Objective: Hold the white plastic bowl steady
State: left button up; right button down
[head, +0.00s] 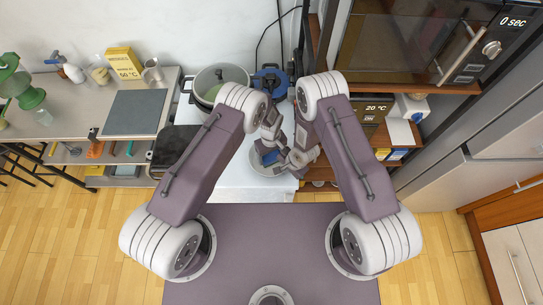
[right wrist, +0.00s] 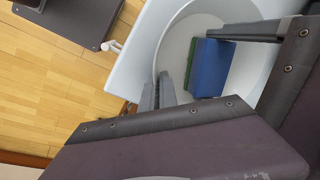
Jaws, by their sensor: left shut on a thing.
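The white plastic bowl (head: 262,171) stands on the white table, partly hidden by my wrists. It also shows in the right wrist view (right wrist: 178,45). A blue sponge with a green side (right wrist: 212,68) lies in the bowl; its blue side shows in the head view (head: 268,157). My left gripper (head: 264,145) is at the bowl's far side, shut on its rim as far as I can see; the fingertips are small and partly hidden. My right gripper (head: 283,161) is over the bowl. In the right wrist view its fingers (right wrist: 200,64) are wide apart, with the sponge showing between them.
A large pot (head: 218,78) and a blue-and-black item (head: 269,80) stand behind the bowl. A shelf with a microwave (head: 415,42) rises at the right. A counter with a grey board (head: 134,112) is at the left. The white table (head: 225,180) is clear left of the bowl.

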aim_at(267, 156)
pick_arm(q)
jog(key=shift+s+a, duration=0.1)
jog(key=shift+a, duration=0.65)
jog(key=shift+s+d, duration=0.1)
jog(key=shift+d, duration=1.4)
jog(key=shift+a, duration=0.15)
jog(key=shift+a, duration=1.4)
jog(key=shift+d+f, duration=0.1)
jog(key=shift+d, duration=1.45)
jog(key=shift+a, duration=1.55)
jog(key=shift+r, duration=3.55)
